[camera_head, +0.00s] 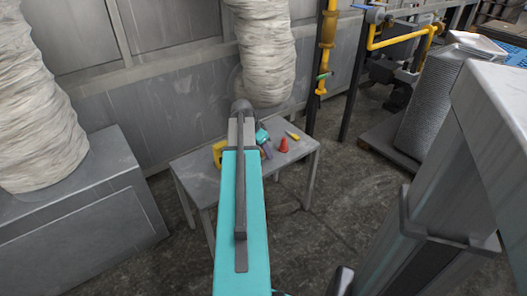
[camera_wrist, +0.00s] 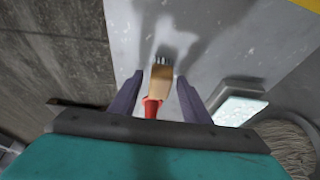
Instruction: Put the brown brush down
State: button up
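The brown brush (camera_wrist: 161,82) shows in the wrist view as a tan body with dark bristles at its upper end, over the grey table (camera_wrist: 225,30). In the head view a small tan piece with a dark end, apparently the brush (camera_head: 292,136), lies on the table (camera_head: 188,172). My gripper (camera_wrist: 160,76) has its two dark purple fingers apart, one on each side of the brush, with a gap showing on both sides. In the head view my gripper (camera_head: 266,146) is low over the table, partly hidden by my arm. Contact below the brush is hidden.
A red cone-like thing (camera_head: 284,146) stands close to the brush; red also shows between the fingers in the wrist view (camera_wrist: 152,109). A yellow thing (camera_head: 218,153) is at the table's left. Wrapped ducts (camera_head: 265,50) and a yellow pipe (camera_head: 326,45) stand behind.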

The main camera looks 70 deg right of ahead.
jog(key=shift+r, duration=0.15)
jog(key=p+v, duration=0.2)
jog(key=v, duration=1)
jog(key=shift+p, duration=0.3)
dwell(0.5)
